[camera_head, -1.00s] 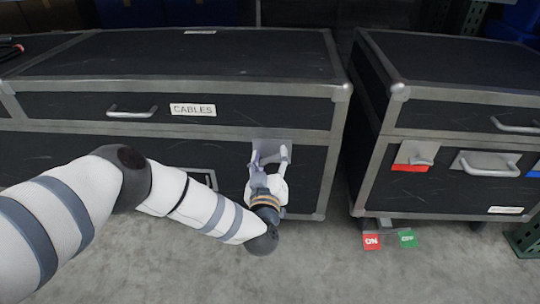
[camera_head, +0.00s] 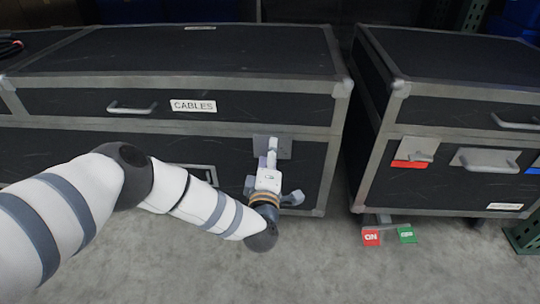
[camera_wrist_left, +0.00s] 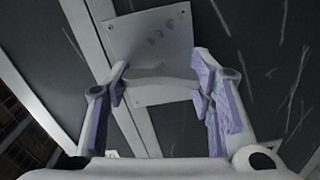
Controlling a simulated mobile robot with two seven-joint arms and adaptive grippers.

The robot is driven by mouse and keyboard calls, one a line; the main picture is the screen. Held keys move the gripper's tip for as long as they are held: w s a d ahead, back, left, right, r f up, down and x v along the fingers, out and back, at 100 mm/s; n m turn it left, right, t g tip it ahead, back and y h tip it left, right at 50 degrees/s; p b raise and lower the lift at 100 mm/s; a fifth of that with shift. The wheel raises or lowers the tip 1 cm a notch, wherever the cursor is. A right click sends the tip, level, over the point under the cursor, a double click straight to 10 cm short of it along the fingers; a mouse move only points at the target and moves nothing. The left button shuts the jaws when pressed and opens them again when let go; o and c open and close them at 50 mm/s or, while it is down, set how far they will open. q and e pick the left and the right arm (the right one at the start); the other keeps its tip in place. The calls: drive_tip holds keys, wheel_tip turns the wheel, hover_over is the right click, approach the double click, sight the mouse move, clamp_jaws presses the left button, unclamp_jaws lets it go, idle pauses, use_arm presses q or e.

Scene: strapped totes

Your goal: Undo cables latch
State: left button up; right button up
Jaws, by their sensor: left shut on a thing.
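The case with the white CABLES label (camera_head: 193,106) stands closed in the head view. Its latch has a grey metal plate (camera_head: 285,149) on the front, at the right below the lid seam. My left gripper (camera_head: 272,145) is at this plate, seen edge-on, and covers the latch handle in the head view. In the left wrist view the plate (camera_wrist_left: 150,35) looks tilted, and the pale latch handle (camera_wrist_left: 160,75) spans between the two fingers of my left gripper (camera_wrist_left: 160,88). The gripper is shut on the handle. My right gripper is not in view.
A second dark case (camera_head: 455,125) stands to the right, across a narrow gap, with its own latch (camera_head: 416,150) above a red mark. Red (camera_head: 371,237) and green (camera_head: 407,235) tags are near the floor. The grey floor in front is clear.

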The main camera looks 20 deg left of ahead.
use_arm(q)
drive_tip(key=shift+d+f+n, duration=0.1)
drive_tip(key=shift+n, duration=0.9)
drive_tip(key=o, duration=1.2)
drive_tip(key=shift+s, duration=0.1)
drive_tip(key=v, duration=1.2)
